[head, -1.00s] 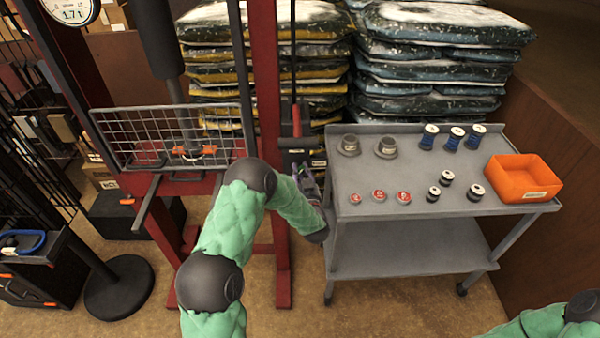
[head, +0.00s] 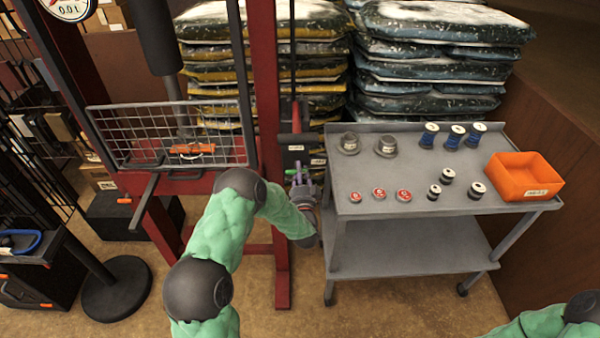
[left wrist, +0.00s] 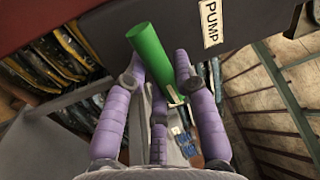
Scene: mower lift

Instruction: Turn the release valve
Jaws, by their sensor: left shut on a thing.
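The release valve shows as a green handle (left wrist: 148,62) on the dark pump body (left wrist: 170,20) labelled PUMP in the left wrist view. In the head view the handle (head: 291,171) is a small green spot at the pump, right of the red press post. My left gripper (head: 302,186) is there, and its purple fingers (left wrist: 160,90) are shut around the handle's near end. The exact contact is partly hidden by the fingers. The gauge (head: 68,8) at the top left reads 0.0 t. My right gripper is out of view.
A grey cart (head: 350,215) stands close to the right of my left gripper, with spools, caps and an orange bin (head: 523,177) on top. The red press frame (head: 264,100) with its wire guard (head: 110,125) is to the left. Stacked bags (head: 440,50) are behind.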

